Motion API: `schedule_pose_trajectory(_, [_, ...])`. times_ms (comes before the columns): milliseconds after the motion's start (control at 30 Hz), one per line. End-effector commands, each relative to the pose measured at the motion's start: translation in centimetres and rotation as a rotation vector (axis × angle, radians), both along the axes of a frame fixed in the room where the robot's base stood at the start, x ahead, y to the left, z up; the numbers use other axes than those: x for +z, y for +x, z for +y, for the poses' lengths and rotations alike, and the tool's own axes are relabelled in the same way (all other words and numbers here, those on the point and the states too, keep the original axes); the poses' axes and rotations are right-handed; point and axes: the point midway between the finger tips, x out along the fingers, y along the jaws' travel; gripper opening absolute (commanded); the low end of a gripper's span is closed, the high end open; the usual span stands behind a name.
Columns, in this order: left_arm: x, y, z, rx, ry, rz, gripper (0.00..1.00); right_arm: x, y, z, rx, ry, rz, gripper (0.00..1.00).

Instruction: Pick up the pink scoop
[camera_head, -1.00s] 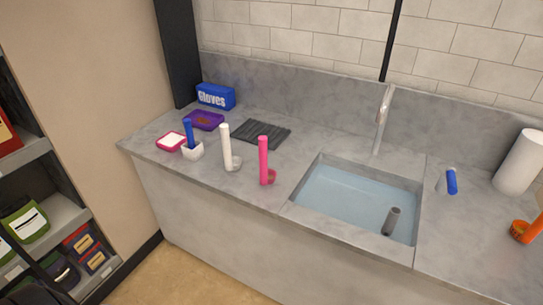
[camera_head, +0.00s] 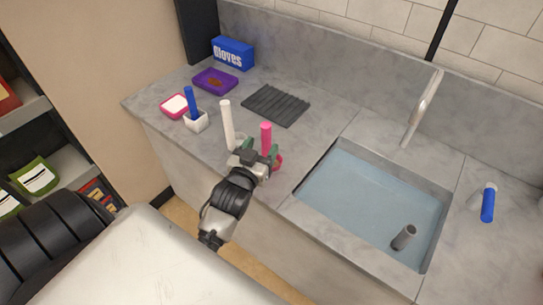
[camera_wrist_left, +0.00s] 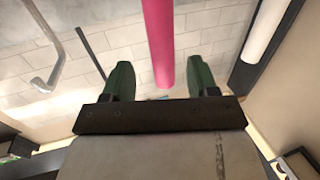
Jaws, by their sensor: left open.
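The pink scoop (camera_head: 266,137) stands with its handle upright on the counter, left of the sink. Its lower part and cup are partly hidden by my left gripper (camera_head: 260,152). That gripper is at the scoop on the near side, with a green finger on either side of the handle. In the left wrist view the pink handle (camera_wrist_left: 159,42) rises between the two open green fingers (camera_wrist_left: 161,75), with a gap visible on each side. My right gripper does not show.
A white scoop (camera_head: 227,125) stands close left of my gripper. Behind are a black ridged mat (camera_head: 276,105), a purple tray (camera_head: 215,81) and a blue gloves box (camera_head: 233,53). A white cup with a blue handle (camera_head: 191,103) stands left. The water-filled sink (camera_head: 370,200) lies right.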

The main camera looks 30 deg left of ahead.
Motion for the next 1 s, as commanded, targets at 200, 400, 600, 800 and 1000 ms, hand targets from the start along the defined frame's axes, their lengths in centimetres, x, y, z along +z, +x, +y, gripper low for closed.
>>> schedule_pose_trajectory(200, [0.3, 1.8, 0.5, 0.000, 0.001, 0.000, 0.59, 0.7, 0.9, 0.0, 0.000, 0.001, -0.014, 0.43])
schedule_pose_trajectory(400, [0.2, 4.7, 1.3, 0.000, 0.001, 0.001, 0.59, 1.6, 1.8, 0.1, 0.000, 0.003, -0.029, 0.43])
schedule_pose_trajectory(600, [0.0, 5.7, 1.5, -0.001, 0.000, 0.001, 0.59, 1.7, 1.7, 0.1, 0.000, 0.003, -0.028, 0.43])
schedule_pose_trajectory(800, [0.0, 5.7, 1.5, -0.001, 0.000, 0.001, 0.51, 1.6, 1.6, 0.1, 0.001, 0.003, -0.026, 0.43])
schedule_pose_trajectory(1000, [0.0, 5.7, 1.5, -0.001, 0.000, 0.001, 0.21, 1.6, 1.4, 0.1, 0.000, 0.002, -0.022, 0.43])
